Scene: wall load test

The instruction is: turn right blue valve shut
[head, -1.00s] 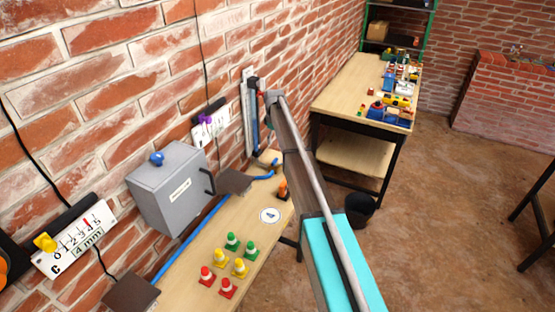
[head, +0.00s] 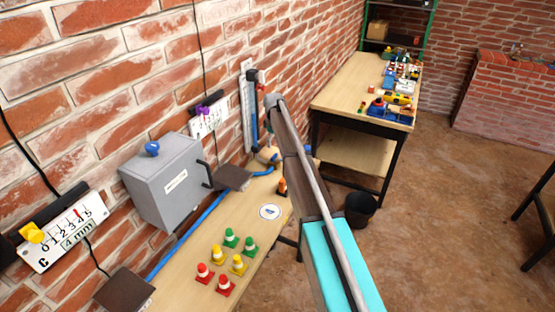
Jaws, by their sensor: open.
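A blue pipe (head: 188,232) runs along the wall side of the workbench and passes under the grey box. Its far end curves near a pale round fitting (head: 267,155) by the wall, partly behind my arm. I cannot make out a right blue valve for certain. A small blue patch (head: 308,150) shows just right of my arm, too small to identify. A blue knob (head: 152,148) sits on top of the grey box (head: 170,182). My arm reaches over the bench's far end, and its own links hide my gripper.
Red, yellow and green cones (head: 238,263) stand on the workbench (head: 245,225), with a white disc (head: 270,212) and a small orange object (head: 282,187) beyond. A dark plate (head: 232,177) juts beside the box. A bin (head: 360,208) and cluttered table (head: 340,95) stand right.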

